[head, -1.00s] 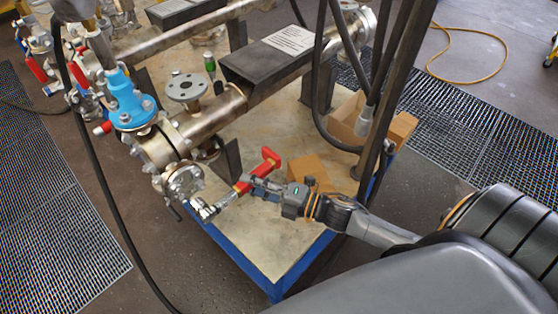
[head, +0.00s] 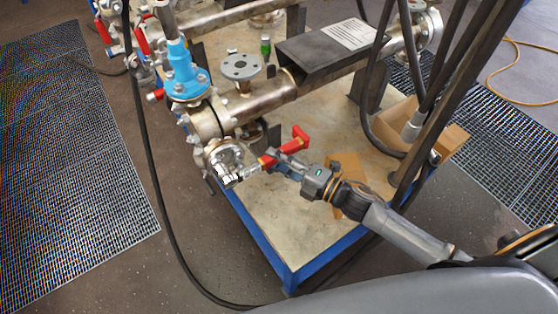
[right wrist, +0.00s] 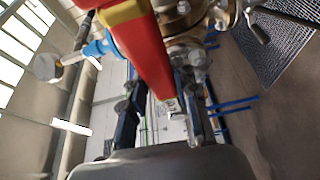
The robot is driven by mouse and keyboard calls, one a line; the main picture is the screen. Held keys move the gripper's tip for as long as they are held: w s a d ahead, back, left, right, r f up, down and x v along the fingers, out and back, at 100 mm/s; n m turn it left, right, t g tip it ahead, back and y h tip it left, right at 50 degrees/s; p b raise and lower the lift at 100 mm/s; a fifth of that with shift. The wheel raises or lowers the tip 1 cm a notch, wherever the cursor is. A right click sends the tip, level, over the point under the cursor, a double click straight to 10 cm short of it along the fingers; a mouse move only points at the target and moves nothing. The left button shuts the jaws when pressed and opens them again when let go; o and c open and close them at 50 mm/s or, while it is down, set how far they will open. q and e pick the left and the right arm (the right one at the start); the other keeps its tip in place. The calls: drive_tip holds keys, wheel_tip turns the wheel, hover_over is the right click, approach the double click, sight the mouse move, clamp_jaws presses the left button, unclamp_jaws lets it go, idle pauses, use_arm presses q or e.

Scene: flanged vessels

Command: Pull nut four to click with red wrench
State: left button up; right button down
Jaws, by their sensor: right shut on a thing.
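My right gripper (head: 279,160) is shut on the red wrench (head: 299,140), around its handle. The wrench is a red bar with a crosspiece at its far end and a silver head (head: 240,172) at the other. The head is at the lower edge of the flange (head: 225,154) on the pipe's near end. Whether it sits on a nut, and which one, is too small to tell. In the right wrist view the red wrench (right wrist: 142,52) passes between the fingers of my right gripper (right wrist: 163,100). My left gripper is not in view.
A blue valve body (head: 184,72) and a grey upright flange (head: 242,67) stand on the pipe behind. A black cable (head: 146,185) hangs left of the blue-edged table (head: 295,229). Cardboard boxes (head: 397,120) and dark hoses stand at right.

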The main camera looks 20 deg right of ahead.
drive_tip(key=shift+w+a+r, duration=0.1)
drive_tip(key=shift+w+a, duration=0.1)
drive_tip(key=shift+w, duration=0.3)
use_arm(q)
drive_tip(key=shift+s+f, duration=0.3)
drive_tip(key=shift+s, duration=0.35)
use_arm(e)
drive_tip(key=shift+w+a, duration=0.25)
drive_tip(key=shift+w, duration=0.5)
use_arm(q)
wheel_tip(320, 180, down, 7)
drive_tip(key=b, duration=0.8)
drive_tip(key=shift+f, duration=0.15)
use_arm(e)
drive_tip(key=s+f+m+t, duration=0.2)
drive_tip(key=s+f+m, duration=0.3)
drive_tip(key=f+m, duration=0.1)
drive_tip(key=shift+s+f+y, duration=0.2)
drive_tip(key=shift+f+y, duration=0.1)
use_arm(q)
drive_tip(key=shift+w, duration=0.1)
use_arm(e)
drive_tip(key=shift+a, duration=0.1)
